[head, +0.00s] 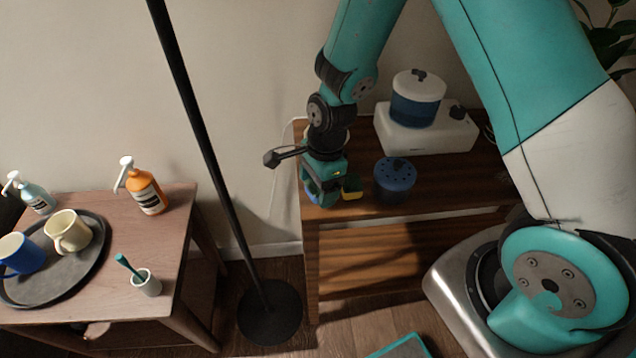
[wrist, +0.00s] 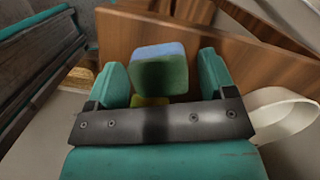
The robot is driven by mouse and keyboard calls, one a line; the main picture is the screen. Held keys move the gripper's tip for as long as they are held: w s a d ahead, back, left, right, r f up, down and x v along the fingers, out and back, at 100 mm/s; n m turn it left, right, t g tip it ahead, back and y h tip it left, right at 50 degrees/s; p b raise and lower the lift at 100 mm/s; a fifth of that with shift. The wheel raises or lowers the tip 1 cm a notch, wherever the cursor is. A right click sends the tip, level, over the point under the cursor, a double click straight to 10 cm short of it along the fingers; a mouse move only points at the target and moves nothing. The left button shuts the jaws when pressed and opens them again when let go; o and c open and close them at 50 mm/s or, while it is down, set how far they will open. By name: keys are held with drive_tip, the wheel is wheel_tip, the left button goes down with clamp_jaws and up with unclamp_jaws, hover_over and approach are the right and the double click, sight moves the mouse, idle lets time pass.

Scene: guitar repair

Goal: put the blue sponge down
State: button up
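The blue sponge (wrist: 158,52), blue on top with a green face, stands between the two fingers of my gripper (wrist: 164,80) in the wrist view. It is close to the left finger, and a narrow gap shows between it and the right finger, so my gripper looks open around it. In the head view my gripper (head: 326,190) points down at the left end of the slatted wooden bench (head: 440,180). A bit of blue shows at its left side there; the fingers hide most of the sponge. I cannot tell whether the sponge touches the bench.
A yellow and green piece (head: 352,187) lies right beside my gripper. A dark blue lidded pot (head: 394,180) stands farther right, and a white device with a blue tank (head: 417,105) behind. A black lamp pole (head: 205,145) rises left of the bench. A side table (head: 120,270) is at left.

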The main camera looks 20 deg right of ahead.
wheel_tip(320, 180, up, 12)
drive_tip(key=d, duration=0.2)
drive_tip(key=s+a+r+n+y, duration=0.1)
drive_tip(key=s+a+r+n, duration=0.2)
drive_tip(key=s+r+n, duration=0.4)
drive_tip(key=s+a+r+n+y, duration=0.1)
drive_tip(key=s+a+r+n, duration=0.2)
drive_tip(key=s+r+n, duration=0.4)
drive_tip(key=s+n, duration=0.4)
drive_tip(key=n, duration=0.6)
drive_tip(key=shift+s+a, duration=0.3)
drive_tip(key=shift+r+p, duration=0.15)
drive_tip(key=shift+p, duration=0.2)
wheel_tip(320, 180, up, 3)
drive_tip(key=p, duration=0.2)
drive_tip(key=shift+p, duration=0.35)
